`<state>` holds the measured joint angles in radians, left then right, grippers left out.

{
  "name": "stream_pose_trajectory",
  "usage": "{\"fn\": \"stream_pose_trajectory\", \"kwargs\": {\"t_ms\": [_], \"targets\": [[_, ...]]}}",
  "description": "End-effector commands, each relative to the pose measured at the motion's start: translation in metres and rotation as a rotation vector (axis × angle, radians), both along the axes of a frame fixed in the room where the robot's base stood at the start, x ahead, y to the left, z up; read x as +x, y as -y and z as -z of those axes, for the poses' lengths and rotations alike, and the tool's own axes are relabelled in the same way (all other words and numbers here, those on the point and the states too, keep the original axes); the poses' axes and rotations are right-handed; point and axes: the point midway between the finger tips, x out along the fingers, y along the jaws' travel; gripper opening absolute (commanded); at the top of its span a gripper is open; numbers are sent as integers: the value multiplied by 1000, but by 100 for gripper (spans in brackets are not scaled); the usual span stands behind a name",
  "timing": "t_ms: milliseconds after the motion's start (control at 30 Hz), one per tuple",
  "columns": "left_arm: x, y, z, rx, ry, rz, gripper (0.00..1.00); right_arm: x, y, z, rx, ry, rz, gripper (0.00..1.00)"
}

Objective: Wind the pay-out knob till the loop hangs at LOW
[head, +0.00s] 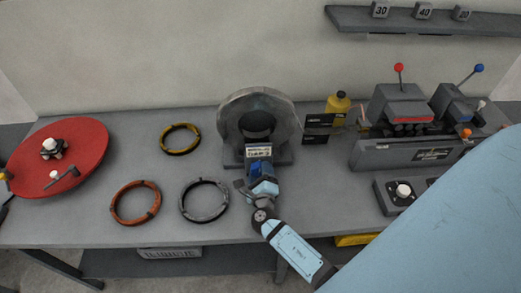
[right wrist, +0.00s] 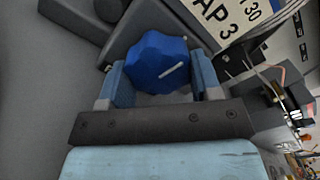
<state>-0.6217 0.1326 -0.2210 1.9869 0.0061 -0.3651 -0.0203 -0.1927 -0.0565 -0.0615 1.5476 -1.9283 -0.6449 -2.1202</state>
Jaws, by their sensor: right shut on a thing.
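The blue lobed knob (right wrist: 157,62) with a white pointer line sits between the two fingers of my right gripper (right wrist: 160,82), which is shut on it. In the head view my right gripper (head: 262,186) reaches to the blue knob (head: 256,170) at the front foot of the grey ring-shaped stand (head: 284,114). A white label (head: 258,151) is above the knob; part of its lettering shows close up in the wrist view (right wrist: 228,22). I cannot make out a hanging loop or read a LOW mark. My left gripper is not in view.
Yellow (head: 180,139), orange (head: 136,203) and grey (head: 204,200) coils lie left of the stand. A red disc with a crank (head: 85,150) is at far left. Dark plates (head: 318,120), a yellow bottle (head: 338,103) and a lever machine (head: 405,152) stand to the right.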

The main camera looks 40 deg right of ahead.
Motion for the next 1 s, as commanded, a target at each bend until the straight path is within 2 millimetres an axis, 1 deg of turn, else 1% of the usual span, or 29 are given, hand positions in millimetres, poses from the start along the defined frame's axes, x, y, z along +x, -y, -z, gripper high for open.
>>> {"fn": "stream_pose_trajectory", "kwargs": {"t_ms": [267, 633, 1000], "targets": [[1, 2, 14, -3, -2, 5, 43, 0, 0, 3, 172, 108, 0, 35], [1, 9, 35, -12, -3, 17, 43, 1, -1, 5, 473, 293, 0, 35], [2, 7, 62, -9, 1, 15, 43, 2, -3, 5, 774, 477, -1, 35]]}}
